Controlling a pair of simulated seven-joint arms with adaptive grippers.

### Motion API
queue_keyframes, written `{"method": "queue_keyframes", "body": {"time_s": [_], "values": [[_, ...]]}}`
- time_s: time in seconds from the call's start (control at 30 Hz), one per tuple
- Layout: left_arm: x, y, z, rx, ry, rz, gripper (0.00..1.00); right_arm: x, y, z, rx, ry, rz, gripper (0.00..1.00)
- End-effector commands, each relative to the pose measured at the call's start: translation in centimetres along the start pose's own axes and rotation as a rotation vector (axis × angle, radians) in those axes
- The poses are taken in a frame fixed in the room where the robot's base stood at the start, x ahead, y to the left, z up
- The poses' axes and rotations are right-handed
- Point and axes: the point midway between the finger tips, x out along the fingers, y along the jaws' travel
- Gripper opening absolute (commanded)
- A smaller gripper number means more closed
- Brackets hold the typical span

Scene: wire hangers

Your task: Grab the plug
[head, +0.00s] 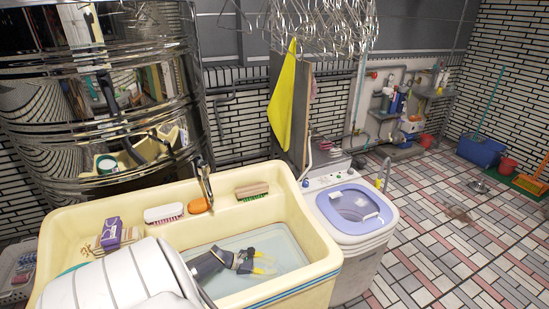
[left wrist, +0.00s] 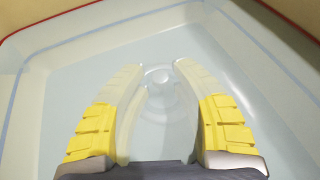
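A pale, round, plug-like piece (left wrist: 158,78) shows at the bottom of the light blue basin (left wrist: 60,75) in the left wrist view. My left gripper (left wrist: 156,66) is open, with its two yellow fingers apart on either side of this piece. The finger ends look pale and washed out, as if under water; I cannot tell whether they touch the piece. In the head view my left gripper (head: 266,262) is low inside the basin, and I cannot make out the plug there. My right gripper is not in view.
The basin sits in a cream sink (head: 70,225) with raised walls. Brushes (head: 164,213), an orange soap (head: 200,206) and a purple box (head: 111,232) lie on its ledge. A tap (head: 204,178) overhangs the back. A washing machine (head: 352,205) stands right; wire hangers (head: 320,25) hang above.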

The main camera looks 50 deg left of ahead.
Motion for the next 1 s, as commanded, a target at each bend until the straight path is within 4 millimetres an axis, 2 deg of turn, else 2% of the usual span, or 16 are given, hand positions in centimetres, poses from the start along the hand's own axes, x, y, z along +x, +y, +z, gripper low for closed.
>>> {"method": "queue_keyframes", "body": {"time_s": [0.13,0.4,0.43,0.67,1.0], "values": [[0.99,-0.02,0.02,-0.001,-0.001,0.000,0.24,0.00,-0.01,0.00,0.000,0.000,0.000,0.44],[1.14,-0.04,-0.02,0.000,0.001,-0.001,0.24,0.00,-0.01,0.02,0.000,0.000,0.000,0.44],[1.13,-0.04,-0.01,0.000,0.001,-0.001,0.28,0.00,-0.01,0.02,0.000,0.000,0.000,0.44],[1.12,-0.03,-0.01,0.000,0.000,0.000,0.01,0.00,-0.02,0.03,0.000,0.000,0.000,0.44],[1.12,-0.03,0.00,0.000,0.000,-0.001,0.00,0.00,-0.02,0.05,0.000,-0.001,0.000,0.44]]}}
